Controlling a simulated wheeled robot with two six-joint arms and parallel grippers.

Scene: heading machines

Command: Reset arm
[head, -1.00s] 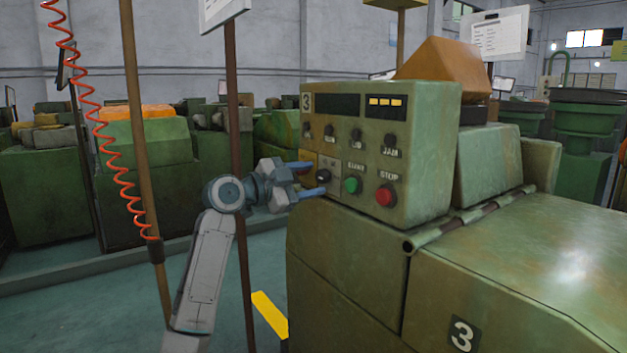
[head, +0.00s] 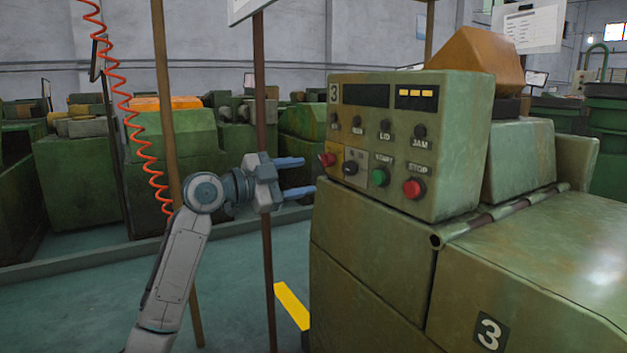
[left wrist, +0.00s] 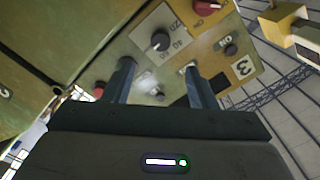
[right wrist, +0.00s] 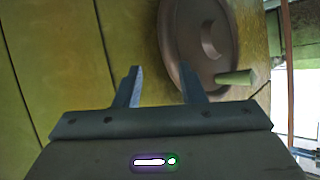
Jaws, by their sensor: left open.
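My left gripper (head: 308,176) is open and empty, with its blue-grey fingers apart just left of the green control panel (head: 455,150). A red knob (head: 327,160) on a yellow plate and a black knob (head: 351,168) are beside the fingertips. In the left wrist view my left gripper (left wrist: 158,66) faces the panel, with the black knob (left wrist: 160,41) beyond the fingers and the red knob (left wrist: 207,6) at the top. My right gripper (right wrist: 160,70) is open and empty before a brown round wheel (right wrist: 200,50) with a handle; it is outside the head view.
The panel also has a green start button (head: 380,177) and a red stop button (head: 413,188). The machine body (head: 530,270) fills the lower right. A brown post (head: 266,230) and a red coiled hose (head: 140,140) stand near my left arm. Floor (head: 235,300) is open between.

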